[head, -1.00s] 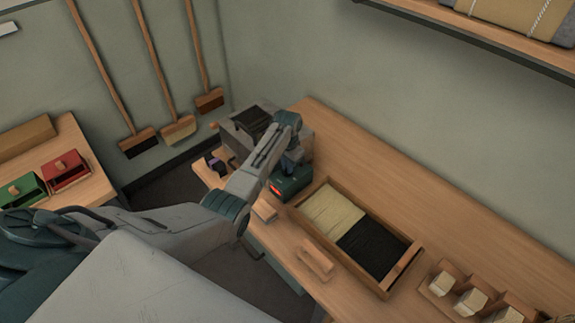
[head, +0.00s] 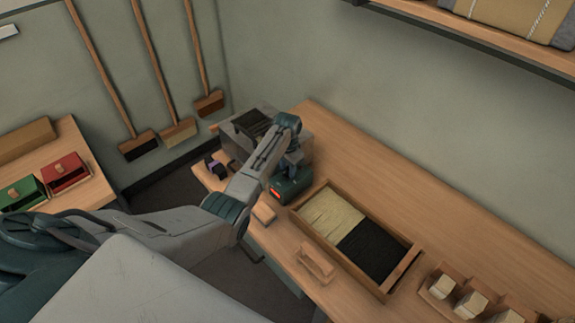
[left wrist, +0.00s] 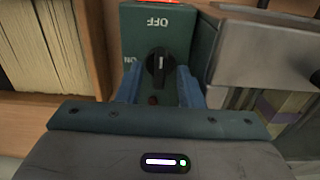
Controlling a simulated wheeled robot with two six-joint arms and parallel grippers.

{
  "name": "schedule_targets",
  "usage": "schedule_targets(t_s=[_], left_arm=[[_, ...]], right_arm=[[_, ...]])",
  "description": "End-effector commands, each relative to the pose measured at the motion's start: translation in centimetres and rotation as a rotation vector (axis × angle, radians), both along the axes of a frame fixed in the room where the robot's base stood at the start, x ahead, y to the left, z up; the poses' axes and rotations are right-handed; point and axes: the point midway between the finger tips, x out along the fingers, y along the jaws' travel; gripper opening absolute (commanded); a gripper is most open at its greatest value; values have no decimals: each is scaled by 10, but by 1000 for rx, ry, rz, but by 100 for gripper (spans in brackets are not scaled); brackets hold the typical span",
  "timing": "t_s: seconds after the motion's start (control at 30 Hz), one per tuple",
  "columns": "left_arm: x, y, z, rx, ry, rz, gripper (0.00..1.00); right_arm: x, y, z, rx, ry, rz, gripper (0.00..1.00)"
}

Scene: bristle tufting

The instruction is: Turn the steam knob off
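The steam knob (left wrist: 160,69) is a round black dial with a pale pointer mark, on a dark green control box (left wrist: 158,20). Its mark lies upright in the left wrist view. An upside-down OFF label is above it and an ON label to its left. The control box also shows in the head view (head: 296,183), with a red lit spot on its front. My left gripper (left wrist: 160,83) has its blue fingers on either side of the knob, very close; whether they touch it is unclear. My right gripper is not in view.
A wooden tray (head: 399,271) of pale and black bristles sits right of the control box. A grey machine (head: 297,128) stands behind my left arm. Small wooden blocks (head: 315,263) lie near the bench's front edge. The bench's back strip (head: 375,160) is clear.

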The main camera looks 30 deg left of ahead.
Motion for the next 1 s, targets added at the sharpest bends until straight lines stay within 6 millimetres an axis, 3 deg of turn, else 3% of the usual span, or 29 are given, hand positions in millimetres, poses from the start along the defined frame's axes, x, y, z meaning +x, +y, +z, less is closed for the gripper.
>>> schedule_targets(t_s=[0.17,0.6,0.8,1.0], left_arm=[[1,0,13,1,-4,1,34],[1,0,93,1,-4,-1,34],[0,0,107,0,-2,-1,34],[0,0,108,0,-1,0,34]], right_arm=[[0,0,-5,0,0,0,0],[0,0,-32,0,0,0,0],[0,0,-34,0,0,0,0],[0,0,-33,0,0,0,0]])
